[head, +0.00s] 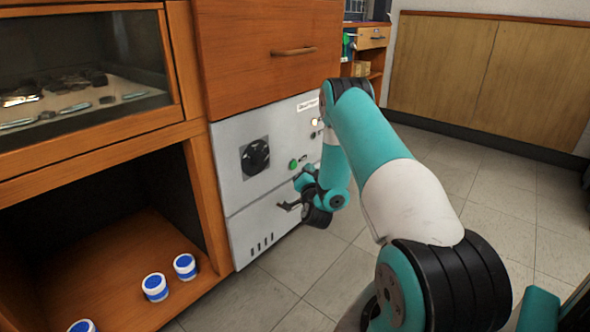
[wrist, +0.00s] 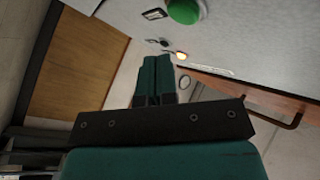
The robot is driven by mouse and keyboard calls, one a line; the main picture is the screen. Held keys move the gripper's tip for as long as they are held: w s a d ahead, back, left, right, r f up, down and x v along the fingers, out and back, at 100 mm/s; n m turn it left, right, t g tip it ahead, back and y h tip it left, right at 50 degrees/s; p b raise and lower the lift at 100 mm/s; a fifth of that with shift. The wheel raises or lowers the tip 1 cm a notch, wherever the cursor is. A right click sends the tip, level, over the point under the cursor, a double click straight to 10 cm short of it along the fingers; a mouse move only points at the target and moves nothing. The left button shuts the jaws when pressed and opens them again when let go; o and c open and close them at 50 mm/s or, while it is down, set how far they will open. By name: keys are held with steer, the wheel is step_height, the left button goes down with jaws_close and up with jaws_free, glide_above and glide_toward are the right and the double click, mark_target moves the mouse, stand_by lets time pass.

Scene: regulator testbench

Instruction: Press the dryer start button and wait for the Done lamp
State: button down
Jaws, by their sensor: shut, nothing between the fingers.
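The dryer (head: 262,200) is a white panel unit set in a wooden cabinet. Its green start button (head: 293,164) also shows at the top of the wrist view (wrist: 183,11). My gripper (head: 303,180) is shut and empty, close to the panel, just right of and below the button. In the wrist view, the closed fingers (wrist: 155,60) appear apart from the button.
A black knob (head: 255,156) is left of the button, and a dark handle (head: 288,206) sits below. A wooden drawer (head: 265,35) is above the panel. Several blue-and-white jars (head: 155,287) stand on the low shelf at left. The tiled floor (head: 480,180) is open at right.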

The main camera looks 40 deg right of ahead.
steer(key=shift+s+d+b, duration=0.15)
steer(key=shift+s+b, duration=0.45)
steer(key=shift+s, duration=1.1)
